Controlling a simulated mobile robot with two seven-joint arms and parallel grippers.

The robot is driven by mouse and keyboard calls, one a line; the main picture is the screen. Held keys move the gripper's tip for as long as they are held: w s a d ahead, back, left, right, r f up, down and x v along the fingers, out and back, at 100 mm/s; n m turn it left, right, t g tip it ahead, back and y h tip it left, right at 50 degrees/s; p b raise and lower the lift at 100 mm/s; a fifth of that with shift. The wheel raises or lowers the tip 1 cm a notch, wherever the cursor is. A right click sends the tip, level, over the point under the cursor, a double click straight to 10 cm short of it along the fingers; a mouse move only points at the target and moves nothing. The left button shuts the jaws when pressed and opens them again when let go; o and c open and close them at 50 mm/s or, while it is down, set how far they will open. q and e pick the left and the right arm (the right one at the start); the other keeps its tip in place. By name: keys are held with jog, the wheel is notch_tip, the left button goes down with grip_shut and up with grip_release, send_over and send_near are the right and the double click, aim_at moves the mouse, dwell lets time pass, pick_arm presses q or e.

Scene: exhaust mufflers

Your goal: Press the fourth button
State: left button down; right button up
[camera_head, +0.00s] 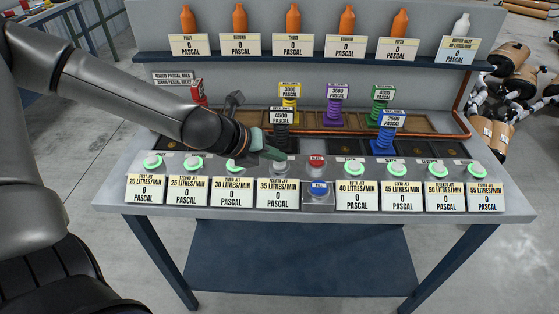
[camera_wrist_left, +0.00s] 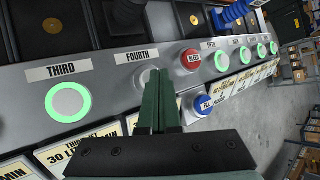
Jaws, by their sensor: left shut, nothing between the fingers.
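The fourth button (camera_head: 281,169) sits above the "Fourth jet" card (camera_head: 277,193) and looks grey, with no green ring. In the left wrist view the fourth button (camera_wrist_left: 141,80) is under the "FOURTH" label, partly hidden by the fingers. My left gripper (camera_head: 273,153) is shut and empty, its green fingers pointing at the panel. In the left wrist view the gripper's fingertips (camera_wrist_left: 157,76) overlap the button's right side. I cannot tell whether they touch it. My right gripper is not in view.
Green-ringed buttons stand on both sides, including the third (camera_wrist_left: 68,101). A red button (camera_head: 316,161) and a blue button (camera_head: 318,188) are just right of the fourth. Coloured bellows, such as the black one (camera_head: 281,131), rise behind. Orange bottles (camera_head: 293,18) stand on the shelf.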

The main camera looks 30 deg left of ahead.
aim_at(275, 166)
pick_arm(q)
jog(key=shift+r+p, duration=0.35)
jog(key=shift+r, duration=0.25)
notch_tip(275, 166, up, 5)
jog(key=p, duration=0.4)
jog(key=shift+r+p, duration=0.1)
jog(key=shift+p, duration=0.25)
